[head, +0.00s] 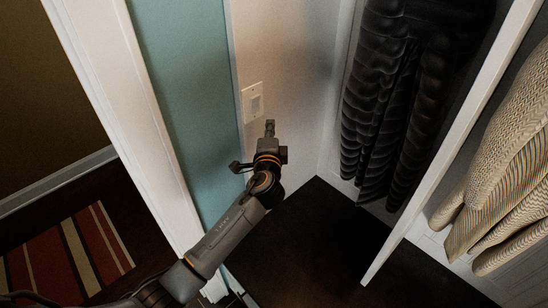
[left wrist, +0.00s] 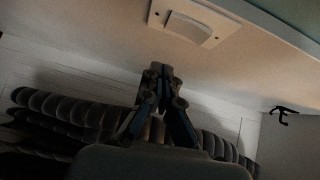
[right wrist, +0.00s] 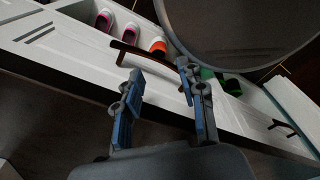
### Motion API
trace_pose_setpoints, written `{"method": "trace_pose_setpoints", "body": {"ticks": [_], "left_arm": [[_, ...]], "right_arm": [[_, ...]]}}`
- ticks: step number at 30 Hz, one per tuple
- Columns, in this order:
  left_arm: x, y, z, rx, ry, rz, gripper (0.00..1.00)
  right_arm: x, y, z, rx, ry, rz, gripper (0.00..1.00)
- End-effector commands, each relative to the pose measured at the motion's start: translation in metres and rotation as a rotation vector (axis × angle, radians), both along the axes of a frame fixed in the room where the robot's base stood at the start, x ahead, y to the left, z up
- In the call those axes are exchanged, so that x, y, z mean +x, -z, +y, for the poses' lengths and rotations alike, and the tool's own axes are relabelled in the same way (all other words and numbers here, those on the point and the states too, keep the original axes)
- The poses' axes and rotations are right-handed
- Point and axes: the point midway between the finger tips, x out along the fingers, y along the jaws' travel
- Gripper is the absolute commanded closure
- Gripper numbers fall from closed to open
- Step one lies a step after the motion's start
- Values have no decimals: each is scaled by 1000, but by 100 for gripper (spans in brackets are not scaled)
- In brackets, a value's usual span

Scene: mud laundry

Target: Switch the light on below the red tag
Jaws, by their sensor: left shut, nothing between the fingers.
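A light switch with a white plate (head: 246,92) is on the beige wall, just right of the teal wall strip. It also shows in the left wrist view (left wrist: 187,24), above the fingertips. My left gripper (head: 270,128) is shut and empty. In the head view it appears just below and right of the switch; contact with the wall cannot be told. It also shows in the left wrist view (left wrist: 160,72). My right gripper (right wrist: 157,78) is open and empty in the right wrist view, away from the switch. I see no red tag in any view.
Dark puffy jackets (head: 385,100) hang right of the switch wall. A white panel (head: 455,135) and beige knit garments (head: 505,150) stand farther right. A striped rug (head: 65,255) lies at lower left. Shoes (right wrist: 157,46) and a dark handle (right wrist: 142,55) are near my right gripper.

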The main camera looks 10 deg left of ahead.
Motion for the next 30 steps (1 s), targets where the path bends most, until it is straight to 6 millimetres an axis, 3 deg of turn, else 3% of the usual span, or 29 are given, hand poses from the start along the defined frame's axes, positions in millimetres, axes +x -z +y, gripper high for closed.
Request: {"method": "trace_pose_setpoints", "body": {"ticks": [5, 12, 15, 21, 30], "left_arm": [[-22, 5, -3, -1, -1, 1, 100], [-60, 9, -11, -1, 0, 2, 100], [-74, 10, -14, -1, -1, 2, 100], [-86, 9, -16, 0, -2, 2, 100], [-86, 8, -16, 1, -2, 1, 100]], "right_arm": [[0, 8, -8, -9, -1, 0, 60], [14, 19, 20, 24, 5, -20, 60], [14, 23, 21, 26, 4, -20, 60], [7, 26, 11, 14, 1, -10, 60], [6, 26, 8, 10, 1, -8, 60]]}}
